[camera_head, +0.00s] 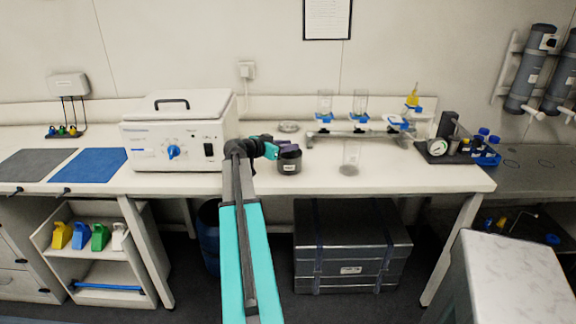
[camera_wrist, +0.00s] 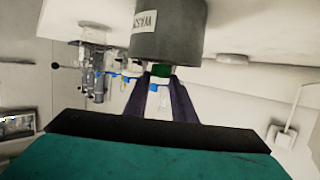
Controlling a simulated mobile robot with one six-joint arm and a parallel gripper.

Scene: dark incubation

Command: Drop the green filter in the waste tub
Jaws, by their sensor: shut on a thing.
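The waste tub (camera_head: 289,165) is a small dark grey cup with a white label, upright on the bench right of the white machine. It shows large and upside down in the wrist view (camera_wrist: 170,30). My gripper (camera_head: 288,149) is at the tub's top in the head view. In the wrist view its two dark purple fingers (camera_wrist: 160,82) are shut on the green filter (camera_wrist: 160,71), seen as a small green patch by the tub's rim. The filter is hidden in the head view. I cannot tell whether it is over the opening or beside the rim.
A white machine with a blue knob (camera_head: 172,152) stands left of my arm. The bench front is mostly clear.

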